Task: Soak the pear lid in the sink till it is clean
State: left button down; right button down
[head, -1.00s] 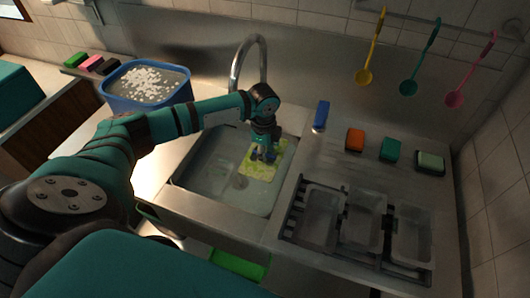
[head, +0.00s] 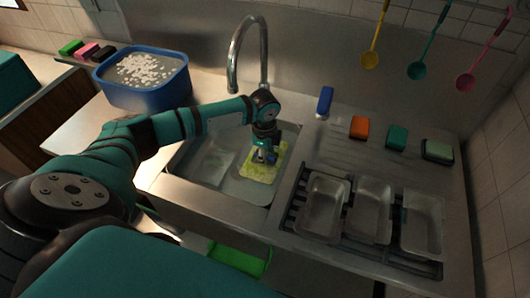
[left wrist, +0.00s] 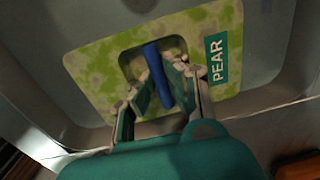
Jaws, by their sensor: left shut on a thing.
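The pear lid (head: 258,171) is a flat panel with blotchy yellow-green patches, in the sink (head: 209,187). In the left wrist view the lid (left wrist: 98,62) carries a teal label reading PEAR and a blue bar handle (left wrist: 158,76) across a square opening. My left gripper (head: 265,155) is over the lid, with its fingers (left wrist: 166,90) closed around the blue handle. The lid lies at the right side of the basin, and I cannot tell whether it touches the bottom. The gripper hides part of the lid. My right gripper is not in view.
A chrome faucet (head: 250,25) arches behind the sink. A blue tub (head: 145,97) of white pieces stands at the left. Several sponges and a blue item (head: 324,101) sit right of the sink. Metal trays (head: 322,207) stand in a rack at the right.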

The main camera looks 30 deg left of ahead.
pick_arm(q)
jog(key=shift+f+b, duration=2.25)
jog(key=shift+f, duration=2.2)
jog(key=c, duration=1.3)
grip_release()
jog(key=shift+c, duration=0.2)
jog(key=shift+r, duration=0.1)
notch_tip(320, 180, up, 16)
jog(key=p, duration=1.6)
